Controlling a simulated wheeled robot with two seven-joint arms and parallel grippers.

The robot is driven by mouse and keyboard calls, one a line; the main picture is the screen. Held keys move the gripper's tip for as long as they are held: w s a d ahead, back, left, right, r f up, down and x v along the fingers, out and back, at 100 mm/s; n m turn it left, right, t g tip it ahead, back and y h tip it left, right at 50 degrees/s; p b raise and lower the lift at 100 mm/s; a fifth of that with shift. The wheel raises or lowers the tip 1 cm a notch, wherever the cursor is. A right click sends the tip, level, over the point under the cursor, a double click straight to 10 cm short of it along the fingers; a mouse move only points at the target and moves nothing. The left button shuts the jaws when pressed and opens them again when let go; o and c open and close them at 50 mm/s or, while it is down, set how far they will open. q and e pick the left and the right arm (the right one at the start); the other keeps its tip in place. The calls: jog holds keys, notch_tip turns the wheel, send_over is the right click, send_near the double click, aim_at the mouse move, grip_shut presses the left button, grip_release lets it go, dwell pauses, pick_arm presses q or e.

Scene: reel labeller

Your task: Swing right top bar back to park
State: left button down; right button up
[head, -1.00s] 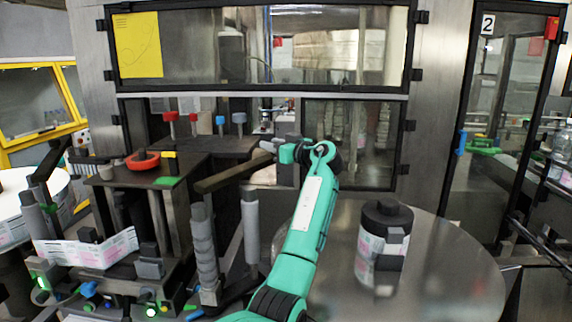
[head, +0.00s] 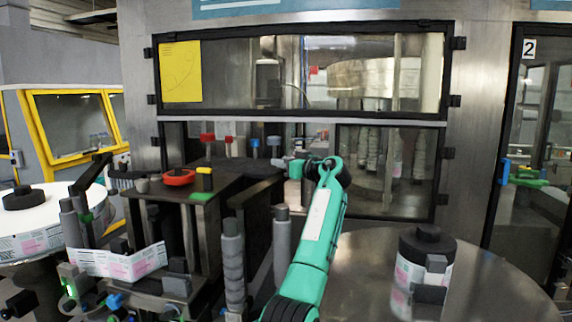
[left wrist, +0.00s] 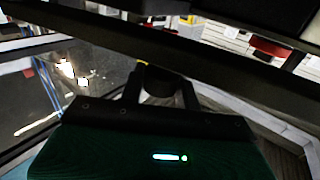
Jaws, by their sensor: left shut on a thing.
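The right top bar (head: 256,191) is a dark, flat bar above the grey rollers of the labeller. It runs from above the ribbed roller back and right towards my left gripper. My left gripper (head: 288,166), on the teal arm, is at the bar's far end and shut on it. The exact contact is too small to see in the head view. In the left wrist view, a dark bar (left wrist: 210,50) crosses the top, beyond the gripper fingers (left wrist: 160,82). My right gripper is not in view.
A ribbed grey roller (head: 233,265) and a smooth grey post (head: 281,240) stand below the bar. A label reel (head: 424,268) stands on the round metal table (head: 490,280) at right. The machine's framed window (head: 300,75) is behind. Red and blue knobs (head: 274,142) stand close behind left.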

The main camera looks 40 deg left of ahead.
pick_arm(q)
jog(key=c, duration=1.1)
grip_release()
jog(key=shift+s, duration=0.1)
jog(key=shift+o, duration=0.2)
jog(key=d+b, duration=0.2)
jog(key=d, duration=0.5)
jog(key=shift+d+b, duration=0.2)
jog(key=shift+b, duration=0.2)
jog(key=shift+s, duration=0.1)
